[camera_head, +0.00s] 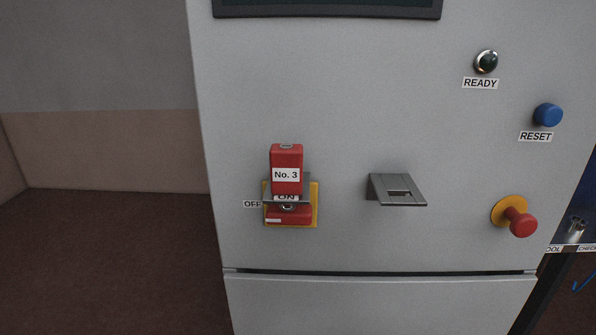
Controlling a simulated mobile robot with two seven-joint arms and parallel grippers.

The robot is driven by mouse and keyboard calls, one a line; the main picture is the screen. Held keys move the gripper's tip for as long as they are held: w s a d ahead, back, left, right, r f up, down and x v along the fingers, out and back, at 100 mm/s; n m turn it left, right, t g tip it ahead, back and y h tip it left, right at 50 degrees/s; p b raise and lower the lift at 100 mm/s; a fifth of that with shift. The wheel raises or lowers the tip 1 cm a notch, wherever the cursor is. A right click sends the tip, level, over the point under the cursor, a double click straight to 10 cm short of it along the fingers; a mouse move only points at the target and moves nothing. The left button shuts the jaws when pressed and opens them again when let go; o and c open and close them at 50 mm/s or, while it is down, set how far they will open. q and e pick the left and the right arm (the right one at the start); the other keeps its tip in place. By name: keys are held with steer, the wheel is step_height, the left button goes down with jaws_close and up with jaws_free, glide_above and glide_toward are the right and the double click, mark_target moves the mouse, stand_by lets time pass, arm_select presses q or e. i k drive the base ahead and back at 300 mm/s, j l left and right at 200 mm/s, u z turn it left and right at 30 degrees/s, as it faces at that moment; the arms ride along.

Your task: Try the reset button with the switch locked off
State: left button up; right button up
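The blue reset button (547,115) is on the upper right of the grey cabinet front, above its RESET label (536,136). The switch has a yellow plate (313,205) and a red handle (290,218), left of centre. A red lock body marked No. 3 (286,157) stands upright in front of the switch and hides part of it. An OFF label (252,204) shows at the left and ON below the lock. The handle's exact position and how the lock is fastened cannot be told. The READY lamp (486,61) looks dark green. Neither gripper is in view.
An empty grey slotted bracket (397,188) juts out between the switch and a red mushroom button (522,223) on a yellow base. A dark screen edge (325,12) is at the top. A tool rack edge (577,230) is at the right. Floor (100,260) left of the cabinet is clear.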

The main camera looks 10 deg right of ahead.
mark_target(546, 114)
steer(key=k+l, duration=0.3)
steer(key=l, duration=0.15)
steer(key=k+l, duration=0.25)
steer(key=l, duration=0.2)
steer(key=k+l, duration=0.3)
steer(key=l, duration=0.15)
steer(key=k+l, duration=0.3)
steer(key=l+z, duration=0.05)
steer(key=l, duration=0.05)
